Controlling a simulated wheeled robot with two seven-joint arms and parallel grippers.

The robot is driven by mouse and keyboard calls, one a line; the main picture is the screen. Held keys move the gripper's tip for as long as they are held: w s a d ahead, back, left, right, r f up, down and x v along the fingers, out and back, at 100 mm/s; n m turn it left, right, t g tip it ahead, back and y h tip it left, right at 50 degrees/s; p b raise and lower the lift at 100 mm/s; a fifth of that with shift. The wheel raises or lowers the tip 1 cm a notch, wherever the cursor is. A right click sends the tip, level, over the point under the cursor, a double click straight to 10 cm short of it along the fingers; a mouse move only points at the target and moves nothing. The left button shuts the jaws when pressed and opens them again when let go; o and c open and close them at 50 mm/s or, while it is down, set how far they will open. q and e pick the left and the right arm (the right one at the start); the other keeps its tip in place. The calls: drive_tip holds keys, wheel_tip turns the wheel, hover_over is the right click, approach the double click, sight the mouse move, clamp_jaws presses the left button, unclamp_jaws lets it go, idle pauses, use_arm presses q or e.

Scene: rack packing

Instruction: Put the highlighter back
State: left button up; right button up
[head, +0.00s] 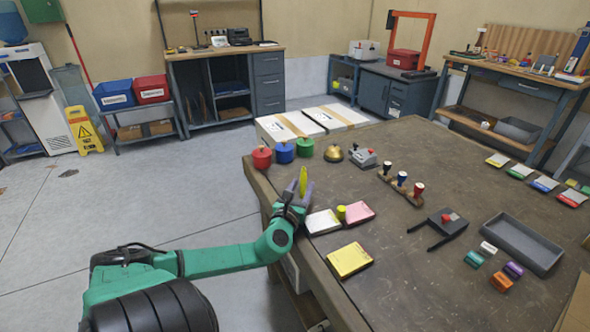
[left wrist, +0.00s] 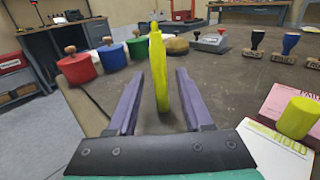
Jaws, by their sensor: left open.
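The yellow highlighter (head: 303,180) stands roughly upright near the left edge of the worktable (head: 400,262). My left gripper (head: 299,190) is open around it. In the left wrist view the highlighter (left wrist: 158,75) shows between the two purple fingers (left wrist: 156,92), with a visible gap on both sides. Its lower end reaches down between the fingers; I cannot tell whether it touches the table. My right gripper is not in view.
Red (head: 262,157), blue (head: 284,152) and green (head: 305,147) lidded pots and a brass bell (head: 333,153) stand behind. A short yellow cylinder (head: 341,213) stands by white (head: 322,222) and pink (head: 360,212) pads. A grey tray (head: 514,242) lies right.

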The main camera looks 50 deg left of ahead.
use_arm(q)
drive_tip(key=p+v, duration=0.1)
drive_tip(key=v, duration=0.6)
drive_tip(key=shift+s, duration=0.2)
drive_tip(key=shift+d, duration=0.1)
